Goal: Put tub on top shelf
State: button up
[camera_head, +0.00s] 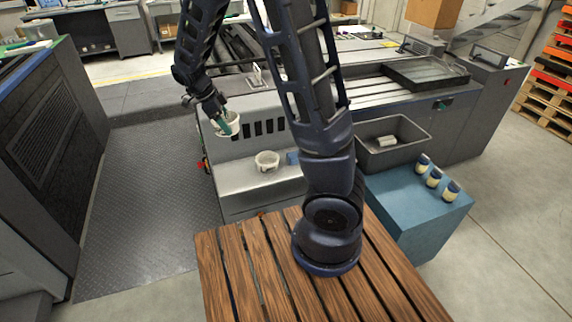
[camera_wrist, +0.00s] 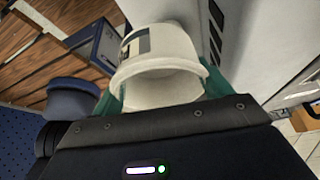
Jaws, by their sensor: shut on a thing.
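My gripper (camera_head: 222,122) is shut on a white tub (camera_head: 233,124) and holds it in the air beside the grey machine's vented front. In the wrist view the tub (camera_wrist: 158,62) sits between the two green fingers, with its rim towards the camera and a dark label on its side. A second white tub (camera_head: 267,160) stands on the light grey ledge (camera_head: 240,181) lower down, next to a small blue item. I cannot tell which surface is the top shelf.
A grey bin (camera_head: 410,143) with a pale item inside and a blue block (camera_head: 410,200) bearing several small jars (camera_head: 435,177) stand to the right. The dark patterned floor (camera_head: 150,200) at left is clear.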

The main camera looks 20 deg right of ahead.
send_near(232, 178)
jog(key=d+f, duration=0.4)
jog(key=d, duration=0.1)
jog(key=shift+w+d+f, duration=0.15)
jog(key=shift+d+f, duration=0.2)
jog(key=shift+f, duration=0.05)
jog(key=o, duration=1.1)
jog(key=shift+f, duration=0.1)
